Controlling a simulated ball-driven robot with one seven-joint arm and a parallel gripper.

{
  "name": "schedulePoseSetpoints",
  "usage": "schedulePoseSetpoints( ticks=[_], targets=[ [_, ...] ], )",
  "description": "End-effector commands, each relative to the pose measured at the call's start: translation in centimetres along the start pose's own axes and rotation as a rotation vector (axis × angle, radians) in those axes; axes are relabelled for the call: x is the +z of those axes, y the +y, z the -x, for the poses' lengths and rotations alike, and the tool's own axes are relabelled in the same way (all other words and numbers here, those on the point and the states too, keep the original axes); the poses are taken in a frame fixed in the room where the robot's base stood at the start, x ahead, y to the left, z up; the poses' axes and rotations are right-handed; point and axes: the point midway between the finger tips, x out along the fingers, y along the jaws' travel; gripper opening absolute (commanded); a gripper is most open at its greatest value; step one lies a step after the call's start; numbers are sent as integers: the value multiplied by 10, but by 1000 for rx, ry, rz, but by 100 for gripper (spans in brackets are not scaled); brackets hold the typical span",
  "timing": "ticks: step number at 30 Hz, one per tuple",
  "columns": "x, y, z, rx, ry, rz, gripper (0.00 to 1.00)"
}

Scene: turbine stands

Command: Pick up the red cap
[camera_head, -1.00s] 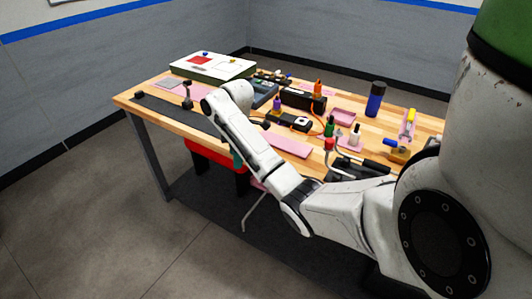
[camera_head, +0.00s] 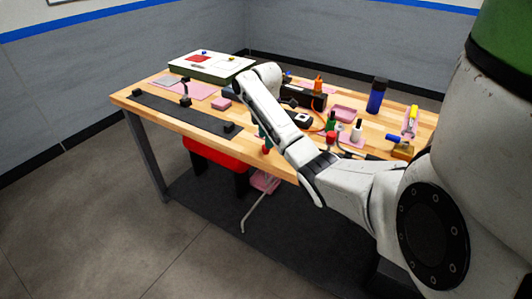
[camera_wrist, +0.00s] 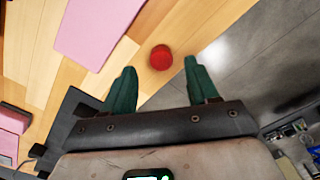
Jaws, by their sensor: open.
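The red cap (camera_wrist: 161,57) is a small round piece on the wooden table top near its edge, in the wrist view. My gripper (camera_wrist: 159,68) is open, with its two dark green fingers to either side of the cap in the picture. The cap shows in the gap just past the fingertips, and nothing is held. In the head view my gripper (camera_head: 264,140) is mostly hidden by my arm at the table's front edge. A small red top (camera_head: 330,136) shows right of my arm there; I cannot tell if it is the same cap.
A pink sheet (camera_wrist: 95,25) lies left of the cap. The floor (camera_wrist: 240,55) shows past the edge on the right. A green bottle (camera_head: 331,121), a blue bottle (camera_head: 376,97) and an orange-topped bottle (camera_head: 318,84) stand on the table. A black strip (camera_head: 180,112) lies at the left front.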

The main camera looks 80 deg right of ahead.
Motion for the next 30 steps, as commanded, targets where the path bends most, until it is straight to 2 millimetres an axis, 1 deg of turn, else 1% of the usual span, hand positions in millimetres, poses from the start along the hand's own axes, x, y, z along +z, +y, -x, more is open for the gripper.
schedulePoseSetpoints(
  ticks=[6, 9, 12, 17, 20, 30],
  targets=[
    [0, -2, -30, -4, -1, -2, 59],
    [0, -2, -39, -2, -1, -1, 59],
    [0, -2, -43, -2, -1, -1, 59],
    [0, -2, -43, -1, 0, -1, 59],
    [0, -2, -43, -1, 0, -1, 51],
    [0, -2, -43, -1, 0, -1, 18]
  ],
)
